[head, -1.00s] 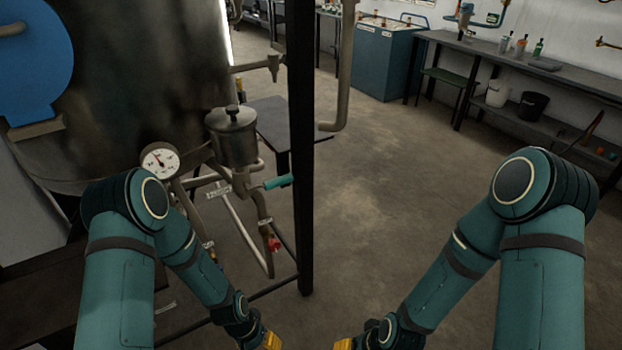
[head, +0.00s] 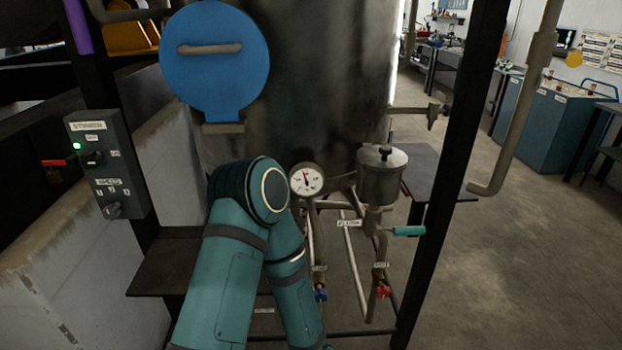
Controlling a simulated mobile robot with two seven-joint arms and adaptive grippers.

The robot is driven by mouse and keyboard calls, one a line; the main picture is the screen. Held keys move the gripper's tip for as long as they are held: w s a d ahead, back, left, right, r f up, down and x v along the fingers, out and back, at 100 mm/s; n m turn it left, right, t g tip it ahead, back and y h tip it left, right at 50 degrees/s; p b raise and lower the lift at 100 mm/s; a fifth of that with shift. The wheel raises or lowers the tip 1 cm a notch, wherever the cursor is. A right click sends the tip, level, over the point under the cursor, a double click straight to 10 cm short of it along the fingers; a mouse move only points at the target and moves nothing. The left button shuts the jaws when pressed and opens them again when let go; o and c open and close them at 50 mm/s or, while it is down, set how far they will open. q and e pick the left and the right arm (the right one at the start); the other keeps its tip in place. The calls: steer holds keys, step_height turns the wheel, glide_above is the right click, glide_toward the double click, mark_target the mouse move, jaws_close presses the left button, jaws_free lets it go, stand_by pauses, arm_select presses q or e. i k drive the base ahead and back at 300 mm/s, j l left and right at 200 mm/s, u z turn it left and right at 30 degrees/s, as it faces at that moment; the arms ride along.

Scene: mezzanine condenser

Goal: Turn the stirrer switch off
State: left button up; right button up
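The stirrer control box (head: 105,165) is a grey panel on a dark post at the left of the head view. A green lamp (head: 77,146) glows near its top. A black switch knob (head: 92,159) sits beside the lamp, next to a red-handled part (head: 54,162) at the box's left edge. A second knob (head: 112,210) is at the bottom of the box. My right gripper is out of view.
A big steel vessel (head: 318,90) with a blue round cover (head: 215,60) stands behind my arm. A gauge (head: 306,179), a small metal pot (head: 382,178) and a teal-handled valve (head: 408,231) are in front of it. A black post (head: 455,150) stands right; open floor lies beyond.

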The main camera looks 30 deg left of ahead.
mark_target(91, 161)
steer(key=u, duration=2.1)
